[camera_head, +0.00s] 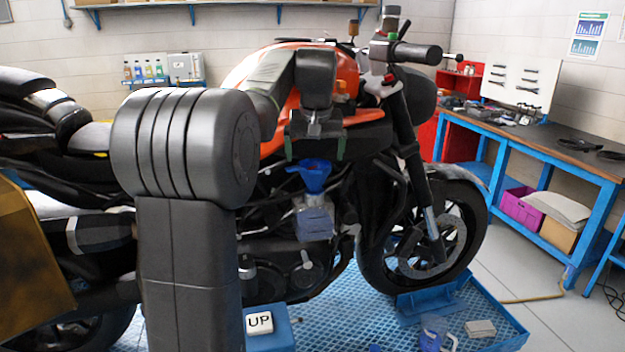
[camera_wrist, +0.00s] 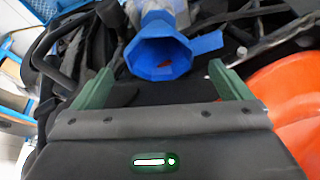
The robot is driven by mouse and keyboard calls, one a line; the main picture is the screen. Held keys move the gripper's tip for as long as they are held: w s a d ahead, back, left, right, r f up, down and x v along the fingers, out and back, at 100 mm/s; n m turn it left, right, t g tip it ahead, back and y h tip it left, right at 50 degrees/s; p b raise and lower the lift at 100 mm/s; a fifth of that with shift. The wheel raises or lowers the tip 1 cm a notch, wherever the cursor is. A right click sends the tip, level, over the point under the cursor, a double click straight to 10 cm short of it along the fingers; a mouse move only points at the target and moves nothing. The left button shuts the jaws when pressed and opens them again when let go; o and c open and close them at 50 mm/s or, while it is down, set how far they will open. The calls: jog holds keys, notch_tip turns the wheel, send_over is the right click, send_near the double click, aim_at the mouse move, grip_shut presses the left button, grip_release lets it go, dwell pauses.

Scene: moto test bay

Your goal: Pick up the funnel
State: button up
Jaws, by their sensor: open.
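The blue funnel (camera_head: 312,174) sits upright at the motorcycle's side, above a translucent bluish container (camera_head: 314,222). In the wrist view the funnel (camera_wrist: 157,58) turns its wide mouth toward me, with a flat tab out to the right. My gripper (camera_head: 315,150) is open, fingers pointing down, just above the funnel in the head view. In the wrist view its two green fingers (camera_wrist: 160,70) stand on either side of the funnel's mouth, with nothing held. Whether a finger touches the funnel I cannot tell. The funnel's spout is mostly hidden.
The orange tank (camera_head: 290,75) of the motorcycle is close behind my gripper; handlebar (camera_head: 415,53) and fork stand to the right. Below are a blue tray (camera_head: 480,300), a jug (camera_head: 434,333) and a blue box marked UP (camera_head: 272,330). A workbench (camera_head: 545,145) stands at the right.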

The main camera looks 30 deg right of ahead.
aim_at(315, 165)
jog(key=x, duration=0.5)
jog(key=c, duration=1)
jog(key=shift+c, duration=0.2)
jog(key=shift+r, duration=1.5)
jog(key=shift+s+a+r+b, duration=0.1)
jog(key=shift+s+r+b, duration=0.1)
jog(key=shift+s+b, duration=0.1)
jog(key=s+a+b, duration=0.2)
jog(key=s+a, duration=0.2)
jog(key=s, duration=0.3)
jog(key=s+a+b, duration=0.3)
jog(key=s+a, duration=0.1)
jog(key=s, duration=0.4)
jog(key=r+p, duration=0.5)
jog(key=shift+s+a, duration=0.1)
jog(key=shift+a, duration=0.2)
